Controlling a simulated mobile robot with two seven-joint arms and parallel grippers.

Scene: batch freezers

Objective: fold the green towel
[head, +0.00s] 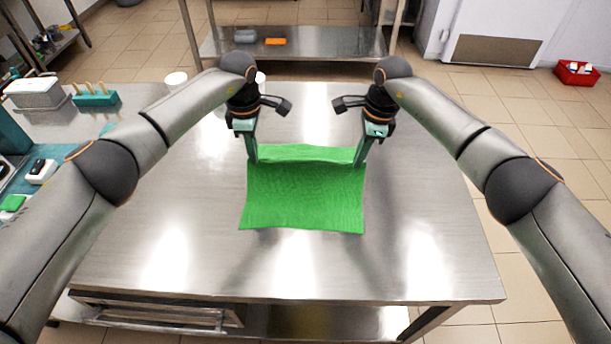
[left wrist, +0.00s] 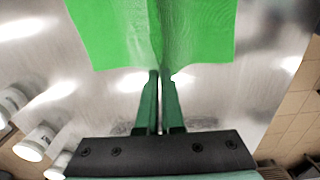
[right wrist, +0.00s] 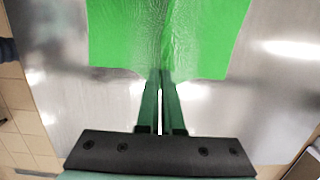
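The green towel (head: 304,196) lies on the steel table, spread out, with its far edge between my two grippers. My left gripper (head: 252,160) is at the towel's far left corner, and my right gripper (head: 360,162) is at its far right corner. In the left wrist view the fingers (left wrist: 159,75) are close together on the towel's edge, with the cloth (left wrist: 200,35) creased between them. In the right wrist view the fingers (right wrist: 161,75) are likewise closed on the edge of the cloth (right wrist: 120,40). The far edge looks slightly raised.
The steel table (head: 420,255) is clear around the towel. White cups (head: 176,80) stand at its far left. A teal rack with pegs (head: 96,97) and a white box (head: 36,93) stand on the counter at left. A lower shelf (head: 300,42) stands behind.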

